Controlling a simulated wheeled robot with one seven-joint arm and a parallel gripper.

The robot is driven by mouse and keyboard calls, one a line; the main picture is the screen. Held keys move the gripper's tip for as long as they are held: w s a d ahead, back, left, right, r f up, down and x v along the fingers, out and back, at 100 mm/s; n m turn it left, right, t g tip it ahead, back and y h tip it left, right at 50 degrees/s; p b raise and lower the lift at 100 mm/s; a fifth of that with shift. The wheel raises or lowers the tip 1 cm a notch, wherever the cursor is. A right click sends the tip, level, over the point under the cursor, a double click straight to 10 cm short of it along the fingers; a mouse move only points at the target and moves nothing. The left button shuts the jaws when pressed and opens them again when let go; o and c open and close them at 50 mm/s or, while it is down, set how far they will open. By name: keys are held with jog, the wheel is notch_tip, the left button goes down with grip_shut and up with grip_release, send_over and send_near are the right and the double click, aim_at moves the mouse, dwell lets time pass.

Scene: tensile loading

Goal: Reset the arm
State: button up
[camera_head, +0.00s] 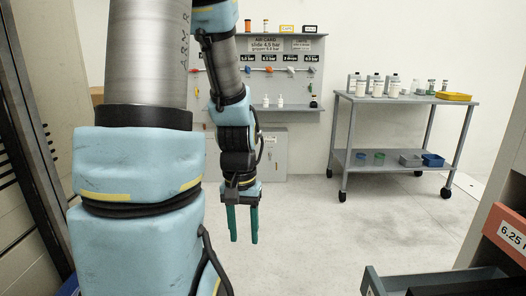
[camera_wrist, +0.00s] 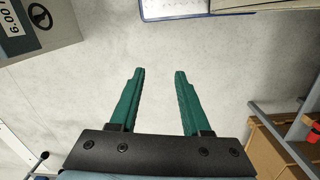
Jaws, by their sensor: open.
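My gripper (camera_head: 243,238) hangs from my raised arm in the middle of the head view, with its green fingers pointing down over the open floor. In the wrist view my gripper (camera_wrist: 159,75) shows two green fingers spread apart with only bare floor between them. It is open and holds nothing. The upper part of my arm fills the left side of the head view and hides part of the room behind it.
A grey wheeled cart (camera_head: 400,99) with bottles and a yellow tray (camera_head: 454,96) stands at the back right. A wall panel (camera_head: 280,75) with valves is behind my arm. Grey and orange bins (camera_head: 508,232) are at lower right. The middle floor is clear.

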notch_tip(320, 180, up, 18)
jog(key=w+a+n+t+p, duration=0.1)
jog(key=a+t+p, duration=0.1)
jog(key=p, duration=1.2)
jog(key=shift+w+a+r, duration=0.2)
